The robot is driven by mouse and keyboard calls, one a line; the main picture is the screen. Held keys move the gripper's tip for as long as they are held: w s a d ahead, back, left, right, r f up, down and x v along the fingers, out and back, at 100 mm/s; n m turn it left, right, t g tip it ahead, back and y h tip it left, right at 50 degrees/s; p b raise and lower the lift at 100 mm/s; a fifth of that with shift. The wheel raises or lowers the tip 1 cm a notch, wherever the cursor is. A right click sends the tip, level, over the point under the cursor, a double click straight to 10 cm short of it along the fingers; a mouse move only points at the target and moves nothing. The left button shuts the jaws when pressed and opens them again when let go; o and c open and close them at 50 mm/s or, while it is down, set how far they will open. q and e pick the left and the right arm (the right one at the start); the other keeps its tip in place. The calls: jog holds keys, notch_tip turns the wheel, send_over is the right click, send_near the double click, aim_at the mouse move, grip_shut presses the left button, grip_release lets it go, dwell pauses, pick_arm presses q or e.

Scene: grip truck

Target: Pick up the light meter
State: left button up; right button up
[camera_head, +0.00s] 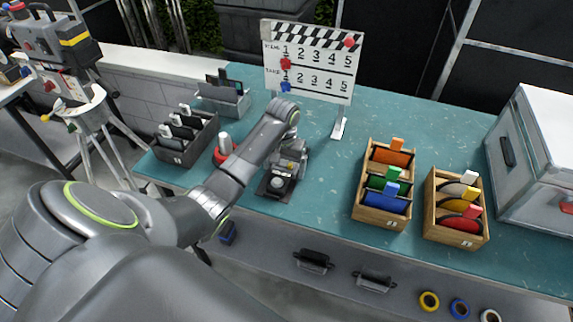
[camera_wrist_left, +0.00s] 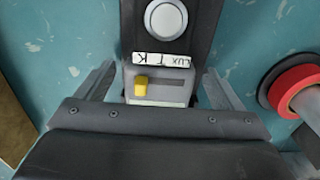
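The light meter (camera_head: 278,184) lies on the teal table, with a dark body and a pale round dome. In the left wrist view the light meter (camera_wrist_left: 166,20) shows its dome, a strip reading LUX, T and K, and a grey panel with a yellow knob. My left gripper (camera_head: 291,160) is over its far end in the head view. In the left wrist view the left gripper (camera_wrist_left: 158,88) is open, with one finger on each side of the meter and apparent gaps between. The fingertips' height is hard to tell. My right gripper is not in view.
A red ring with a grey cylinder (camera_head: 222,150) stands close left of the meter; it also shows in the wrist view (camera_wrist_left: 296,90). A clapperboard (camera_head: 310,62) stands behind. Wooden boxes (camera_head: 380,214) are to the right. A dark organizer (camera_head: 186,138) is at left.

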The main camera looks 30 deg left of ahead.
pick_arm(q)
jog(key=c, duration=1.1)
